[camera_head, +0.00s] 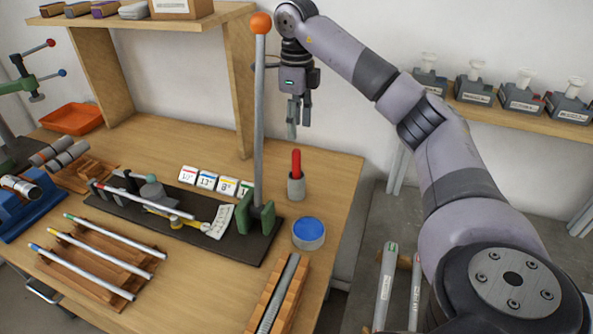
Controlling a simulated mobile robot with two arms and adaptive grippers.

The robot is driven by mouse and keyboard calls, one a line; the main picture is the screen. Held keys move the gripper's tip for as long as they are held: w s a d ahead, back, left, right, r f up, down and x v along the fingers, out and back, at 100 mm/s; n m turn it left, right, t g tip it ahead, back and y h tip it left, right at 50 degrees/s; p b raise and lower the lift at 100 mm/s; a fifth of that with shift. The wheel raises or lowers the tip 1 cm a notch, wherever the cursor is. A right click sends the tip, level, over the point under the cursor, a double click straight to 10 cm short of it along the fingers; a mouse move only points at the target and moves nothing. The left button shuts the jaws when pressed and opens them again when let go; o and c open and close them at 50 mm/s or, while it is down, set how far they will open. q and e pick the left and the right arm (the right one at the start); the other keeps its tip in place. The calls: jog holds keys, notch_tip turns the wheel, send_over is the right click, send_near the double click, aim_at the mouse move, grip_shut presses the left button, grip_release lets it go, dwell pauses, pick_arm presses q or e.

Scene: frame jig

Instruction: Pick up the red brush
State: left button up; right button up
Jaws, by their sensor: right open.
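The red brush (296,163) stands upright in a small grey cylindrical holder (296,186) on the wooden workbench. Only its red upper part shows; its lower end is hidden in the holder. My right gripper (298,130) hangs above the brush, pointing down, open and empty. Its fingers appear apart from the brush top, with a small gap below them. My left gripper is not in view.
A tall grey lever with an orange ball (260,23) rises just left of my right gripper from a dark jig base (243,249). A blue-topped round tin (308,233) sits in front of the holder. Tubes on wooden racks (95,262) fill the left front.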

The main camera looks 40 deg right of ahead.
aim_at(296, 150)
notch_tip(296, 150, down, 7)
jog(key=shift+w+r+p, duration=0.15)
jog(key=shift+p, duration=0.4)
jog(key=shift+f, duration=0.45)
notch_tip(296, 150, down, 4)
jog(key=shift+f+p, duration=0.2)
jog(key=shift+p, duration=0.7)
jog(key=shift+f, duration=0.35)
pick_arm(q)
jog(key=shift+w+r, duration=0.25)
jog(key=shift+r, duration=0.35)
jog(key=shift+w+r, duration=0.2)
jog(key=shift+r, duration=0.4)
pick_arm(e)
jog(key=shift+c, duration=0.2)
grip_shut()
